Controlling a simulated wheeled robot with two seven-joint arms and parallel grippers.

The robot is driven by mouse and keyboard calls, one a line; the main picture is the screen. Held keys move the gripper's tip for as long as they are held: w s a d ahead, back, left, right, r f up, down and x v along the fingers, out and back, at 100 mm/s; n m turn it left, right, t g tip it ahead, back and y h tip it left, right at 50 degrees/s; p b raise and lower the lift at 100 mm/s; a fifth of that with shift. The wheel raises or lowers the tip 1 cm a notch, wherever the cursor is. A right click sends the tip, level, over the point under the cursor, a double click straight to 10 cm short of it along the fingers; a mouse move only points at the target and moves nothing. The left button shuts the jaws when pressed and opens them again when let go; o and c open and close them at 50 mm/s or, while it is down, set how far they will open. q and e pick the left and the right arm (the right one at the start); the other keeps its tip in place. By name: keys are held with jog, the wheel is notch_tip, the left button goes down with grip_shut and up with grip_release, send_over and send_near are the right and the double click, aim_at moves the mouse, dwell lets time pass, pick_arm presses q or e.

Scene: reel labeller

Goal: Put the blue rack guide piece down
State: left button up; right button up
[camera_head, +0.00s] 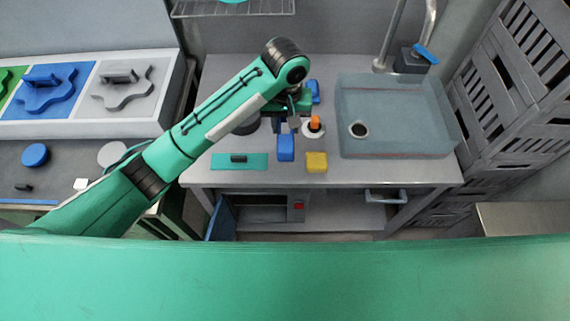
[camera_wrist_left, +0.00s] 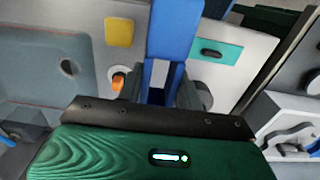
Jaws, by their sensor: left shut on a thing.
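The blue rack guide piece (camera_head: 286,148) hangs below my left gripper (camera_head: 285,126) over the front middle of the grey worktable (camera_head: 350,172). In the left wrist view the blue piece (camera_wrist_left: 173,32) is large and runs up out of the frame from between the fingers. My left gripper is shut on it. The arm hides part of the gripper in the head view. I cannot tell whether the piece touches the table. My right gripper is not in view.
A yellow block (camera_head: 316,162), a teal plate with a dark handle (camera_head: 238,161) and an orange-topped item on a white disc (camera_head: 315,124) are close by. The sink basin (camera_head: 398,118) is to the right. A blue item (camera_head: 313,90) shows behind the gripper.

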pick_arm(q)
notch_tip(320, 180, down, 5)
jog(key=b, duration=0.2)
jog(key=p, duration=0.3)
send_over(285, 169)
notch_tip(285, 169, down, 9)
jog(key=shift+r, duration=0.15)
jog(key=shift+d+f+p, duration=0.1)
jog(key=shift+f+p, duration=0.2)
jog(key=shift+f, duration=0.45)
notch_tip(285, 169, down, 3)
jog(key=shift+f+p, duration=0.15)
jog(key=shift+p, duration=0.15)
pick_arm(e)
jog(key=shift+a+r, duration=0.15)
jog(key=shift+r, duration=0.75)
pick_arm(q)
jog(key=o, duration=0.7)
jog(key=shift+f, duration=0.2)
jog(key=o, duration=0.4)
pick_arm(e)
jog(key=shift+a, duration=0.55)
